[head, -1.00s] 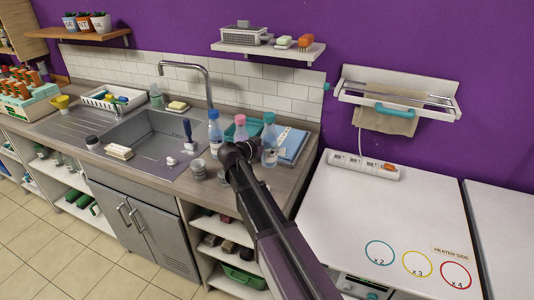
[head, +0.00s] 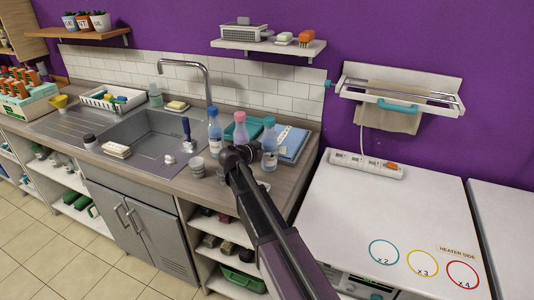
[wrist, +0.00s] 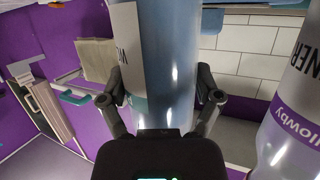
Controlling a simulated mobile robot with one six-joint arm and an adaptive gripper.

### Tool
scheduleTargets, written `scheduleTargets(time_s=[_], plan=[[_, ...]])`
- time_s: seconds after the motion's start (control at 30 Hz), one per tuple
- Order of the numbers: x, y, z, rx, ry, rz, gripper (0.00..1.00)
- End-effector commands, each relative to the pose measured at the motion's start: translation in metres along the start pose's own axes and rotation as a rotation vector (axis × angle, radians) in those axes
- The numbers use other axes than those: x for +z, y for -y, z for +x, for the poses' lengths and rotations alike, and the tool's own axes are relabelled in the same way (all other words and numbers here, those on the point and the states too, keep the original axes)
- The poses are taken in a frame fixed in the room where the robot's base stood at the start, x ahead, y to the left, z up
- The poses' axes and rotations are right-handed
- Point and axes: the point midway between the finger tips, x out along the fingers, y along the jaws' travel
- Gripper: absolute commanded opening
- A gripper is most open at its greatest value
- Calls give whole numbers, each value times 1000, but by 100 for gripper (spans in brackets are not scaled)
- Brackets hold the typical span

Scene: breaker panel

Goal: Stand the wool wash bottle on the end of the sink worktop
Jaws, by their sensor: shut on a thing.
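My gripper (head: 254,153) is shut on a blue see-through bottle with a teal cap (head: 270,151), held upright at the right end of the sink worktop (head: 190,182). The wrist view shows my gripper (wrist: 162,98) with one finger on each side of this bottle (wrist: 172,60). Its white label is mostly turned away, so I cannot read the whole name. Its base is at or just above the worktop; I cannot tell whether it touches.
A pink-capped bottle (head: 240,130) and a blue-capped bottle (head: 215,132) stand to the left. Blue folders (head: 292,145) lie close on the right. Grey cups (head: 197,167) stand near the front edge. A white-topped unit (head: 350,215) is right of the worktop.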

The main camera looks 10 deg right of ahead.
Motion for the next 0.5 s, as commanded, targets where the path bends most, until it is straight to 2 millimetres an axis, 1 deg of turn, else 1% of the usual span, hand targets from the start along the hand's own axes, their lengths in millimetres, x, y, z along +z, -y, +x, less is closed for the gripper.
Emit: scheduleTargets(time_s=[0.2,0.37,0.4,0.43,0.47,0.5], plan=[[-1,0,0,0,-1,0,21],[3,0,1,0,-1,0,21],[2,0,1,0,0,0,88],[2,0,1,0,0,0,97],[2,0,1,0,0,0,100],[2,0,1,0,0,0,100]])
